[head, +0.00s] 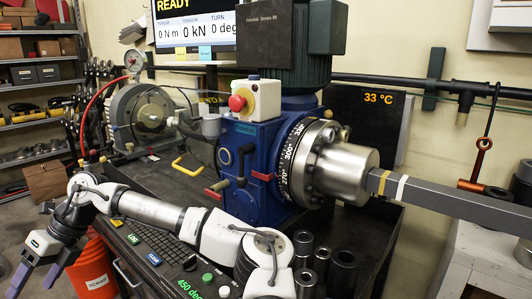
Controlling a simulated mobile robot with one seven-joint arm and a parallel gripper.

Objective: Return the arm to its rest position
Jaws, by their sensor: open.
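My white and grey arm reaches across the lower left of the head view, in front of the bench. My gripper (30,284) hangs at the lower left edge, pointing down, with its two purple-grey fingers spread apart. Nothing shows between the fingers. The gripper is to the left of an orange bucket (92,271) and clear of the bench. Part of the arm passes in front of the control panel (150,245) and hides some of it.
A blue torque machine (256,170) with a steel chuck (342,172) stands on the bench. A long grey bar (450,196) juts right from the chuck. Several dark sockets (343,270) stand near my arm. Shelves (38,88) line the left wall; floor shows at lower left.

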